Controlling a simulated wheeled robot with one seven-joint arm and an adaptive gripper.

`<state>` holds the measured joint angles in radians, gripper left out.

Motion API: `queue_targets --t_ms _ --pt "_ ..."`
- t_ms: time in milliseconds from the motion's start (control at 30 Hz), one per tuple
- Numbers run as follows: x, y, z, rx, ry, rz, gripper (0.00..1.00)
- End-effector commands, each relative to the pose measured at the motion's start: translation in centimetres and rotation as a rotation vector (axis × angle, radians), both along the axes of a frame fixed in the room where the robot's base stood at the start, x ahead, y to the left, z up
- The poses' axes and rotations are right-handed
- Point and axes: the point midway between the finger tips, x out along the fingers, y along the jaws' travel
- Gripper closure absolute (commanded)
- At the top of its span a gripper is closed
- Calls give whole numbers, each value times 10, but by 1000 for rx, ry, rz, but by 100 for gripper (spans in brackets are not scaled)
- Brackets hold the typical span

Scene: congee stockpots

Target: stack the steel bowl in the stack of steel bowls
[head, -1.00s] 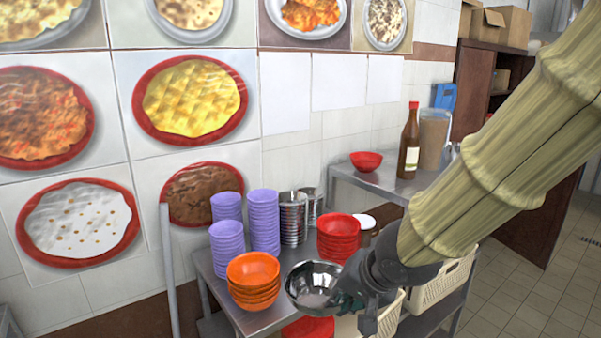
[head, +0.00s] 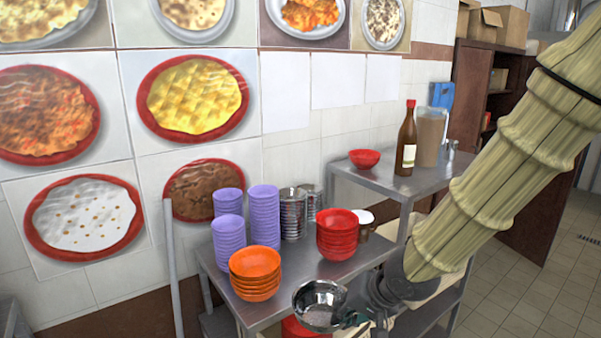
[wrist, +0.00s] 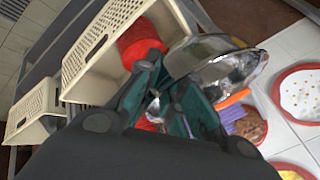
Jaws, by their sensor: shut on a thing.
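My gripper (head: 356,304) is shut on the shiny steel bowl (head: 320,304), holding it by its right side. The bowl is off the front edge of the steel table, its opening facing up and tilted toward the head camera. In the wrist view the steel bowl (wrist: 222,62) lies beyond the fingers of my gripper (wrist: 166,98), which partly cover it. The stack of steel bowls (head: 293,214) stands at the back of the table, right of the purple stacks. Another steel stack (head: 313,199) stands close behind it.
Purple stacks (head: 264,216), an orange bowl stack (head: 255,276) and a red bowl stack (head: 337,238) stand on the table (head: 295,274). A bottle (head: 406,145) and red bowl (head: 364,159) are on the farther counter. Cream baskets (wrist: 112,50) lie below. Bare tabletop shows between the orange and red stacks.

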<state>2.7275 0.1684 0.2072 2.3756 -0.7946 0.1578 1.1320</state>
Motion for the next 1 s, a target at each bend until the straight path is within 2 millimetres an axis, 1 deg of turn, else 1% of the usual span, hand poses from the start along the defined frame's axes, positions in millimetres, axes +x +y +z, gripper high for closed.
queue_targets --t_ms 33,300,500,800,1000 --pt "3 -4 -11 2 4 13 100" --pt "15 -19 -65 6 3 101 100" --pt "18 -33 -108 8 1 162 100" --pt "13 -58 -177 4 -4 250 100" --pt "5 -72 -215 1 -10 298 100"
